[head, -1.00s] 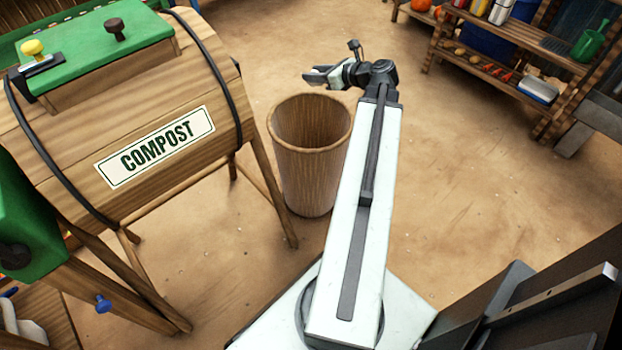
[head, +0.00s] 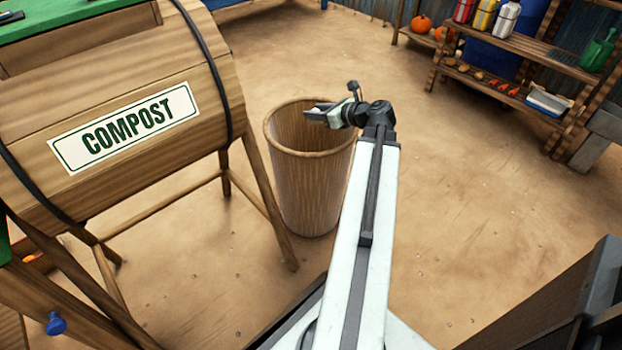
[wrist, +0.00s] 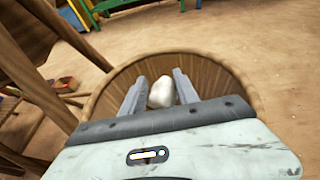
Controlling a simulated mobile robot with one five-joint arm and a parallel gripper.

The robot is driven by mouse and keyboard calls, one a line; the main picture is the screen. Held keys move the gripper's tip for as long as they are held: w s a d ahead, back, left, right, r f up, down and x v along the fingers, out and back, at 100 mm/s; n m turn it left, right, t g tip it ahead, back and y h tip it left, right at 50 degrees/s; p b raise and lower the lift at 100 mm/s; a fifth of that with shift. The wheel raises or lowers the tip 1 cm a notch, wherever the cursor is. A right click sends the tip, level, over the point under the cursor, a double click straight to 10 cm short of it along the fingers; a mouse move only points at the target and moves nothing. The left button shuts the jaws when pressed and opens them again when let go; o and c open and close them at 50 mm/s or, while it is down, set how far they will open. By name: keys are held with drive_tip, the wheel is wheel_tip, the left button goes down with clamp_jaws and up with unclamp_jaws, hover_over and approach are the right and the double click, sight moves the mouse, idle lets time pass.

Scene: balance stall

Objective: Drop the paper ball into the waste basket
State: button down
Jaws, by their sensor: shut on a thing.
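The waste basket (head: 308,185) is a round, wood-brown bin standing on the floor in the middle of the head view. Its rim and inner wall (wrist: 205,68) show in the wrist view behind my fingers. My gripper (head: 312,112) reaches over the basket's opening from the right. The white paper ball (wrist: 162,93) sits between the two grey fingers in the wrist view, and my gripper is shut on it. In the head view the ball is small and partly hidden by the fingers. The basket's bottom is hidden.
A wooden compost drum (head: 125,115) on legs stands close to the left of the basket. A shelf (head: 505,75) with bottles and tools stands at the back right. The sandy floor (head: 470,200) between the basket and the shelf is clear.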

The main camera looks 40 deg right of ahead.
wheel_tip(320, 180, down, 2)
drive_tip(key=shift+f+b, duration=0.1)
drive_tip(key=shift+b, duration=0.4)
drive_tip(key=shift+r, duration=0.2)
drive_tip(key=c, duration=0.8)
unclamp_jaws()
drive_tip(key=shift+c, duration=0.2)
